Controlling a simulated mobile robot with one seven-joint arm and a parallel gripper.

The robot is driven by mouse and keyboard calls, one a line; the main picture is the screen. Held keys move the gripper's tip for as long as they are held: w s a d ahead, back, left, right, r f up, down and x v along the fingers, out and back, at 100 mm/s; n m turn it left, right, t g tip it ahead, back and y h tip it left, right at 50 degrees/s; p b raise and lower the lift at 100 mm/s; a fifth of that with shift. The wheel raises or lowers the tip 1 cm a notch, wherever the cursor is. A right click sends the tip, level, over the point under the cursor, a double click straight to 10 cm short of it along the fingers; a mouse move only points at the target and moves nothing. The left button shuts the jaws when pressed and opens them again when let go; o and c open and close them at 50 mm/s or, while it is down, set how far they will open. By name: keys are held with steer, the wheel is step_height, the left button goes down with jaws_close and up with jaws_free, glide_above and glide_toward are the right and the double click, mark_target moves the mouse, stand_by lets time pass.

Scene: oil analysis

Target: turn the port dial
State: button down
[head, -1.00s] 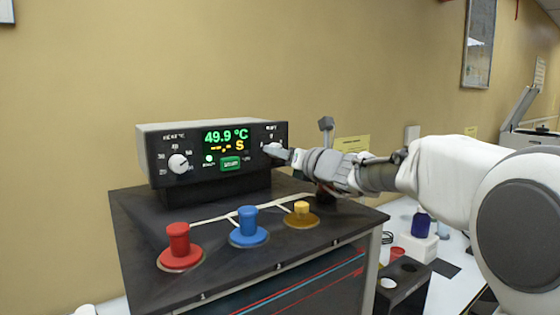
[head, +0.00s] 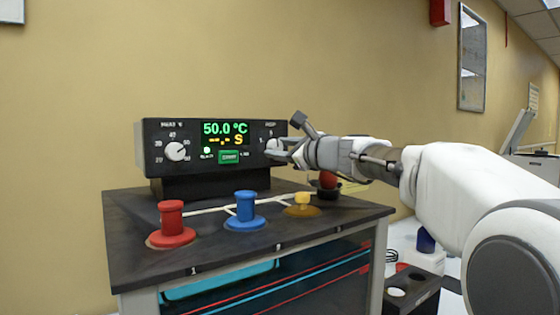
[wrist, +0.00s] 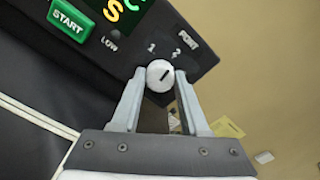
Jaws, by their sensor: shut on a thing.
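The port dial is a small white knob with a dark pointer line, on the right end of the black control box (head: 190,185). In the wrist view the port dial (wrist: 160,75) sits between the two fingertips, below the "PORT" label and the marks 1 and 2. Its line points up and to the right, roughly toward the 2. My gripper (wrist: 158,82) is shut on the dial, one finger on each side. In the head view my gripper (head: 280,153) reaches the box from the right and partly covers the dial.
Another white dial (head: 175,151) is at the box's left; the display (head: 225,132) reads 50.0 °C and S. Red (head: 172,222), blue (head: 245,210) and yellow (head: 302,202) plugs stand in front on the black bench top. A black holder (head: 410,290) stands lower right.

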steer(key=n+b, duration=0.4)
steer(key=n, duration=0.2)
steer(key=shift+f+n+b, duration=0.15)
steer(key=shift+n+b, duration=1.3)
steer(key=shift+n, duration=0.85)
steer(key=shift+r, duration=0.2)
steer(key=shift+c, duration=2.1)
jaws_free()
steer(key=b+v, duration=0.3)
steer(key=v, duration=1.4)
steer(key=shift+d, duration=0.2)
